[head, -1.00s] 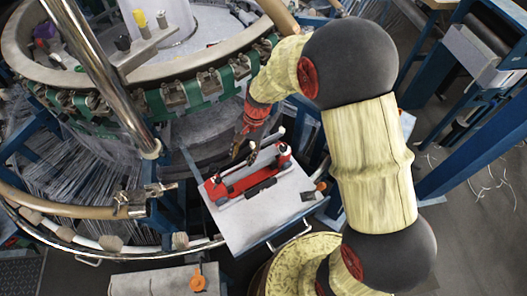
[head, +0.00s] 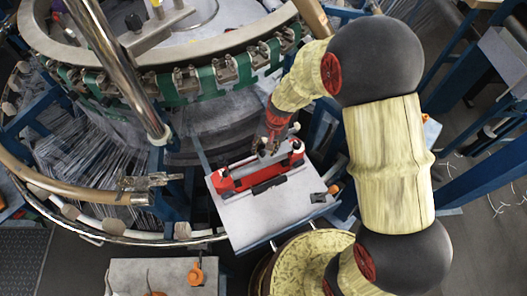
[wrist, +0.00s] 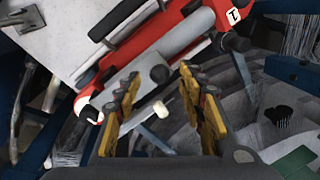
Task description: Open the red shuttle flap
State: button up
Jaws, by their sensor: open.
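The red shuttle (head: 226,184) lies on a light grey tray-like table beside the loom. A grey bar, which looks like its flap (head: 243,167), runs along its loom-side edge. In the wrist view the shuttle (wrist: 133,52) crosses the top, with the grey flap (wrist: 134,77) along its near side. A black knob (wrist: 160,74) and a white-tipped peg (wrist: 160,109) stand there. My gripper (head: 268,149) is over the flap side of the shuttle. In the wrist view its yellow-black fingers (wrist: 158,82) are apart, with the knob and peg showing between them. Contact cannot be told.
The grey table (head: 265,210) has bare room in front of the shuttle, and a small dark object (head: 322,196) near its right edge. The round loom (head: 190,85) with its clamps and rails stands close behind.

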jog(key=shift+a+f, duration=0.2)
jog(key=shift+f, duration=0.75)
jog(key=shift+c, duration=1.3)
jog(key=c, duration=0.7)
grip_shut()
